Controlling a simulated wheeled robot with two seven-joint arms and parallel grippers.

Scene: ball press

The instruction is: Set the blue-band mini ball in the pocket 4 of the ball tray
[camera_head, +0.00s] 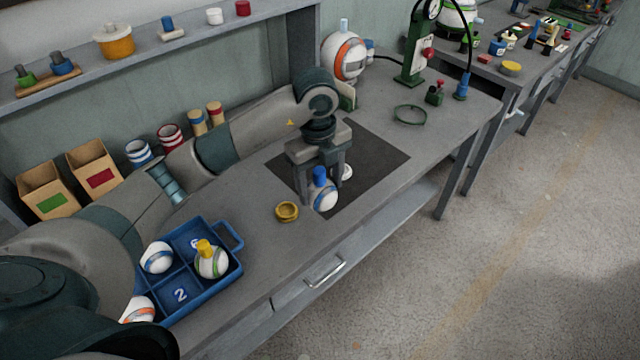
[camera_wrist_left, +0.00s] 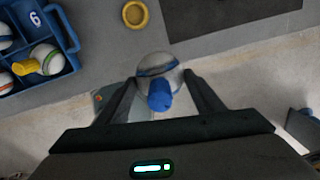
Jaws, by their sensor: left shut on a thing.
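My left gripper (camera_head: 322,188) is shut on the blue-band mini ball (camera_head: 323,199), a white ball with a blue band and a blue knob on top. It holds the ball over the bench, near the front edge of a dark mat. The ball (camera_wrist_left: 156,65) also shows between the fingers in the left wrist view. The blue ball tray (camera_head: 206,298) sits at the lower left, partly hidden by my arm. Pocket numbers 2 and 6 can be read; I cannot read a 4. My right gripper is out of view.
The tray holds a blue-banded ball (camera_head: 157,257), a green-banded ball with a yellow knob (camera_head: 211,262) and an orange-banded ball (camera_head: 138,311). A yellow ring (camera_head: 287,212) lies between tray and mat (camera_head: 385,160). A green press (camera_head: 415,60) stands at the back.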

